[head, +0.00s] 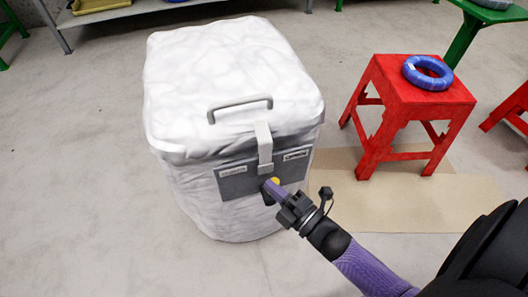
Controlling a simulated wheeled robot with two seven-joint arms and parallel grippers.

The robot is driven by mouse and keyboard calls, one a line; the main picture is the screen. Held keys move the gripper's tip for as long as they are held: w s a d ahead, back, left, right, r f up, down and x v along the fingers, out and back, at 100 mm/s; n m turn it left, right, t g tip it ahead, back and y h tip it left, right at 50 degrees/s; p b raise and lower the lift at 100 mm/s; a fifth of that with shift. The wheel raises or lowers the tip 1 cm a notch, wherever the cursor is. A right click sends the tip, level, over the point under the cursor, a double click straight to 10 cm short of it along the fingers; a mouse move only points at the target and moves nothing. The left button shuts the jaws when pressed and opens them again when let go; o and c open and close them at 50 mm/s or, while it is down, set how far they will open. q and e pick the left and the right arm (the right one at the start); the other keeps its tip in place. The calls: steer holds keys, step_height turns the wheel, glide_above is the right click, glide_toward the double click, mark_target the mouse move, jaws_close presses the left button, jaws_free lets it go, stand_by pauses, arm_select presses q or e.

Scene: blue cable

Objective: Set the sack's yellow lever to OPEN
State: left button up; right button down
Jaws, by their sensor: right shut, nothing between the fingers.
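The white sack (225,75) stands on the floor, left of centre, with a grey handle (240,108) on its lid and a grey strap (264,148) over its front edge. A grey panel (238,182) on its front carries two small labels, too small to read surely. A bit of yellow (275,180), likely the lever, shows at the panel just below the strap. My right gripper (270,189) is shut at the panel, right by the yellow part and covering most of it. I cannot tell whether they touch or how the lever is set. My left gripper is out of view.
A red stool (425,95) with a blue cable coil (427,72) on top stands to the right, over a flat tan sheet (415,205) on the floor. A grey shelf (125,12) and green legs stand at the back. Floor left of the sack is clear.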

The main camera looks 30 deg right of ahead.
steer(key=shift+d, duration=0.35)
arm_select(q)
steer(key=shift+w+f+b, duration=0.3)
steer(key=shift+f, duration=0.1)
arm_select(e)
steer(key=shift+s+d+f+m+t, duration=0.2)
steer(key=shift+d+m, duration=0.15)
steer(key=shift+d, duration=0.2)
steer(key=shift+s+d+f+m+t, duration=0.1)
steer(key=shift+s+d+f+m, duration=0.1)
steer(key=shift+d+m, duration=0.25)
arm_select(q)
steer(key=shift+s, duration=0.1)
arm_select(e)
steer(key=shift+d, duration=0.2)
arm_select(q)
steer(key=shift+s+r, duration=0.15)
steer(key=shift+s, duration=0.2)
